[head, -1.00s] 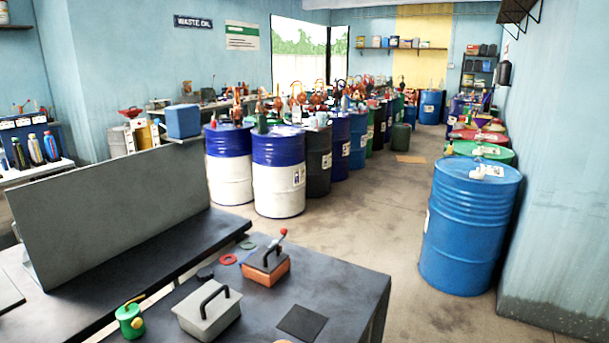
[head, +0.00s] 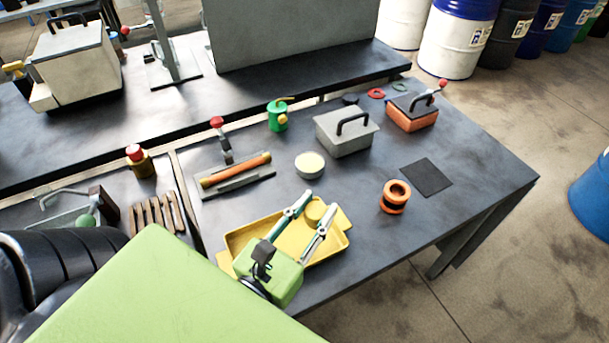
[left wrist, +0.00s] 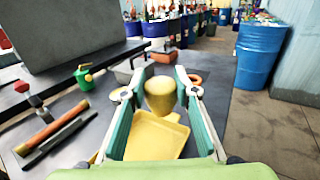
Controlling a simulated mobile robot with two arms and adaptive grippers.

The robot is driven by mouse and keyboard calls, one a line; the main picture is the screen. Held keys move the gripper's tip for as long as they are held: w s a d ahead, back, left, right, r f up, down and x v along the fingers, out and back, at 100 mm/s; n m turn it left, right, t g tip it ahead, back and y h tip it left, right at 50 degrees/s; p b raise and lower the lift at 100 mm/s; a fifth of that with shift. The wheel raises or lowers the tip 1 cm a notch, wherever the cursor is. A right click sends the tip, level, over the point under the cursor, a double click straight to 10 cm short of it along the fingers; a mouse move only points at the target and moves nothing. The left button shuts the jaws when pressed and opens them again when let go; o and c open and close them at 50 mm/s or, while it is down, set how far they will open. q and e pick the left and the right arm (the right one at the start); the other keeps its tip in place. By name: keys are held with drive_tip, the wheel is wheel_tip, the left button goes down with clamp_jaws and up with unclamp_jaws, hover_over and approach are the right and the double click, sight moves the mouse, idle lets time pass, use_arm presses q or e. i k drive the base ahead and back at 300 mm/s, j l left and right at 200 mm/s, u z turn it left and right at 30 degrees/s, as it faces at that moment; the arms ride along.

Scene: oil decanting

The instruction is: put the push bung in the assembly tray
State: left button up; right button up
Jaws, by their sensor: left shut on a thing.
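The push bung (head: 315,211) is a yellow, rounded plug. My left gripper (head: 318,204) is shut on it, with one finger on either side; the left wrist view also shows the bung (left wrist: 160,96) between the fingertips. The yellow assembly tray (head: 240,238) lies on the dark bench, under the gripper in the head view. In the left wrist view the tray (left wrist: 150,143) shows below and behind the bung, which appears held above it. The gripper body hides part of the tray. My right gripper is not in view.
Around the tray stand a round pale-topped tub (head: 310,166), an orange ring-shaped part (head: 395,196), a grey handled box (head: 345,138) and an orange bar on a plate (head: 236,173). A green can (head: 277,116) stands further back.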

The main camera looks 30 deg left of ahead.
sight(287, 245)
drive_tip(key=i+l+u, duration=0.15)
drive_tip(key=l+u, duration=0.25)
drive_tip(key=i+l+u, duration=0.1)
drive_tip(key=l+u, duration=0.25)
drive_tip(key=l, duration=0.15)
drive_tip(key=u, duration=0.7)
